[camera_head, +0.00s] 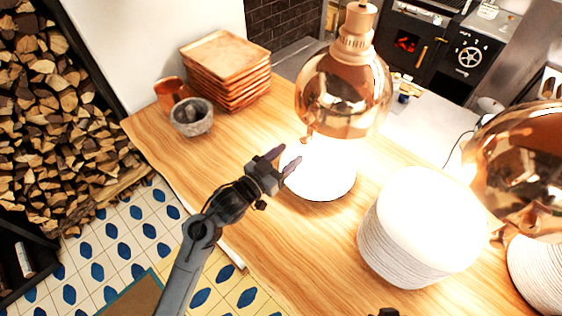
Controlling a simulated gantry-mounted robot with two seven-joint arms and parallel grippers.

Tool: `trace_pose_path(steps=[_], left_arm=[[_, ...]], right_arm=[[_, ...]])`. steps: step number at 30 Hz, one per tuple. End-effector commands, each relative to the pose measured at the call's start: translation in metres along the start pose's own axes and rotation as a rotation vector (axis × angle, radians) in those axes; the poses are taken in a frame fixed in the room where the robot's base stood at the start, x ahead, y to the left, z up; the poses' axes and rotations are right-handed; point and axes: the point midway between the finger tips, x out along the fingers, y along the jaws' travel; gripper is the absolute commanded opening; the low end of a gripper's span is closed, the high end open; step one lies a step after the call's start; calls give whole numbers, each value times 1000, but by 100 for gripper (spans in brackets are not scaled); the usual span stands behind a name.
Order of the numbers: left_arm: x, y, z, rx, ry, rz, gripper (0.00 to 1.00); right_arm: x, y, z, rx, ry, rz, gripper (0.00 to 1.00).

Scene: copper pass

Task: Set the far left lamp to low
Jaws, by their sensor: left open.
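A copper heat lamp (343,92) hangs over the wooden counter at the upper middle, lit bright, with a stack of white plates (318,184) glowing below it. A small copper-coloured knob (306,136) shows at the lower left of its shade. My left gripper (284,161) is open and empty, left of and below the shade, close to the glowing plates. Whether it touches them I cannot tell. A second copper lamp (520,165) is at the right edge, partly cut off. A dark tip of something, perhaps my right gripper, shows at the bottom edge.
A tall stack of white plates (385,245) stands right of centre, and another (540,275) is at the right edge. Square wooden boards (225,70), a stone mortar (192,118) and a copper mug (170,92) stand at the back left. The counter (225,150) is clear left of my gripper.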

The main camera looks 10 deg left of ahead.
Motion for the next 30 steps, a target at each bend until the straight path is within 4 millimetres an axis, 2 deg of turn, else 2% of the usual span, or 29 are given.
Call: trace_pose_path(steps=[6,22,26,30], left_arm=[[-17,0,1,0,-1,-1,53],[-20,1,2,-3,-5,-1,53],[-29,7,17,-29,-41,0,53],[-57,25,50,-90,-122,-4,53]], right_arm=[[3,-1,1,3,0,-2,15],[2,-1,0,5,0,-4,15],[-7,-1,-2,5,0,-3,15],[-28,1,-9,3,-1,-2,15]])
